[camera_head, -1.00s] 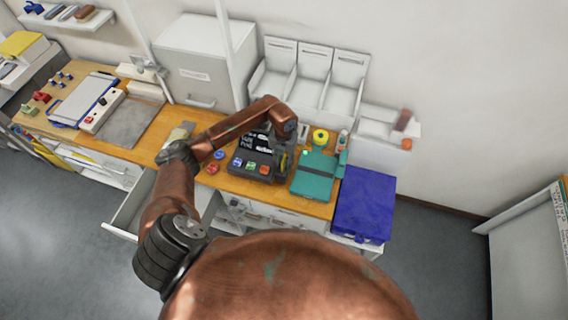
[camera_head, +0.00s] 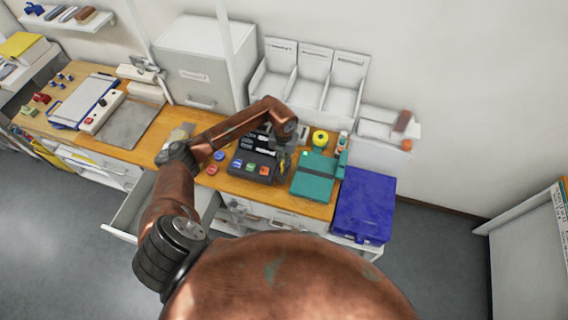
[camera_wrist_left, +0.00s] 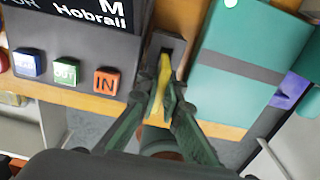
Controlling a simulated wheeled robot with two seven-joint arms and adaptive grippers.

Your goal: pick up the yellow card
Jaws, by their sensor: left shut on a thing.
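The yellow card (camera_wrist_left: 161,88) stands on edge between the fingers in the left wrist view. My left gripper (camera_wrist_left: 158,105) is shut on it, with green fingers on both sides. A dark slotted piece (camera_wrist_left: 166,45) is just beyond the card; I cannot tell whether the card's far end is still in it. In the head view my left gripper (camera_head: 283,160) is small and dark, between the black time clock (camera_head: 249,168) and the teal box (camera_head: 315,176). The card is hardly visible there. My right gripper is not in view.
The time clock has blue, green and orange buttons (camera_wrist_left: 106,81) close left of the gripper. The teal box is close on the right. A blue bin (camera_head: 365,203) stands past the bench end. An open drawer (camera_head: 135,208) juts out from the wooden bench (camera_head: 235,186).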

